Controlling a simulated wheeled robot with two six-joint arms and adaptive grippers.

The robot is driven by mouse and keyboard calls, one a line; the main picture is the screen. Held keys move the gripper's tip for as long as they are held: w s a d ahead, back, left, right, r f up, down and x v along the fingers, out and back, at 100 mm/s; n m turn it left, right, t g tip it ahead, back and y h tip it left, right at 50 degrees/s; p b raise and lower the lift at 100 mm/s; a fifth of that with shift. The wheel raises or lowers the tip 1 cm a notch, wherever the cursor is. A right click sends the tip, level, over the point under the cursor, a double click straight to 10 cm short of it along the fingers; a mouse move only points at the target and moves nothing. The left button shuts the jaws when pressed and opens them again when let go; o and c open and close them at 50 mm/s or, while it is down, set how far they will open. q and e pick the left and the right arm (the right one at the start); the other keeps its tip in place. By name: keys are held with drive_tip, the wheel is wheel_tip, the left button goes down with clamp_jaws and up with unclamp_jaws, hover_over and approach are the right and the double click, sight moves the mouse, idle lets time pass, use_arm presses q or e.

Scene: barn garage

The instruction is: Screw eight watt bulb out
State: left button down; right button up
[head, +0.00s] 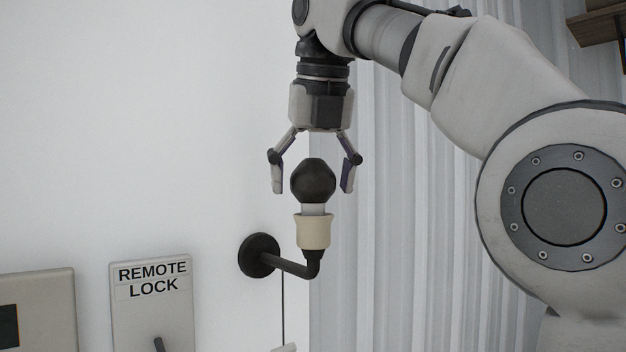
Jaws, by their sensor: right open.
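The bulb (313,181) is dark and rounded with a pale neck. It stands upright in a cream socket (314,231) on a dark bent wall arm (287,265). My right gripper (313,186) points straight down from above, with its two fingers open on the left and right of the bulb. Gaps show between the fingertips and the bulb, so it does not look gripped. The bulb's threaded base is hidden in the socket. My left gripper does not show.
A panel labelled REMOTE LOCK (152,300) with a dark lever is on the wall at lower left. A beige box (38,310) is beside it. A thin cord (283,310) hangs below the lamp arm. A grey corrugated wall (400,230) is behind on the right. A wooden shelf (597,24) is at upper right.

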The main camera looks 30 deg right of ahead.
drive_tip(key=m+p, duration=0.1)
drive_tip(key=m+h, duration=0.1)
drive_tip(key=shift+r+m+p, duration=0.3)
drive_tip(key=shift+m+p, duration=0.1)
drive_tip(key=shift+a+m+g+h+p, duration=0.1)
drive_tip(key=shift+m+g+h+p, duration=0.35)
drive_tip(key=shift+m+p, duration=0.55)
drive_tip(key=shift+f+m, duration=0.1)
drive_tip(key=shift+m, duration=0.4)
drive_tip(key=shift+f, duration=0.15)
drive_tip(key=c, duration=0.9)
drive_tip(key=shift+o, duration=0.2)
drive_tip(key=shift+b, duration=0.35)
